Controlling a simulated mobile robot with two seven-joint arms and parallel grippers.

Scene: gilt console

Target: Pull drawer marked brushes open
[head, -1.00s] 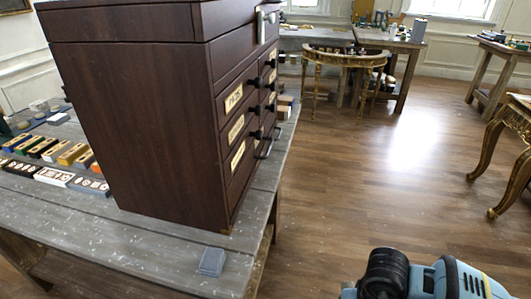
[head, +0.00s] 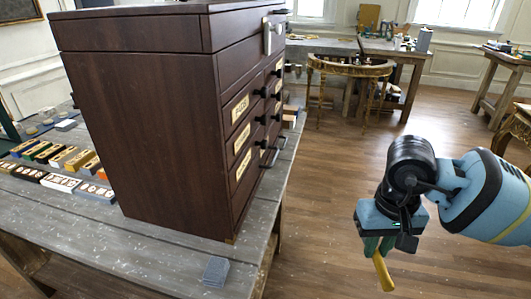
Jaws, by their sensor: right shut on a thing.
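A dark brown wooden chest (head: 145,125) stands on the grey workbench, its drawer front facing right and seen at a steep slant. The front has several small drawers with black knobs and cream labels, such as the upper near label (head: 240,108). The lettering is too slanted and small to read, so I cannot tell which is marked brushes. The drawers look shut. My right gripper (head: 377,246) hangs over the floor, right of the chest and well apart from it. It is shut on a slender yellow thing (head: 383,272) that points down. My left gripper is out of view.
The grey workbench (head: 150,250) carries a small grey block (head: 216,271) near its front edge. Rows of coloured boxes (head: 58,158) lie left of the chest. A gilt console (head: 350,68) and other tables stand farther back. Open wooden floor (head: 330,190) lies right of the chest.

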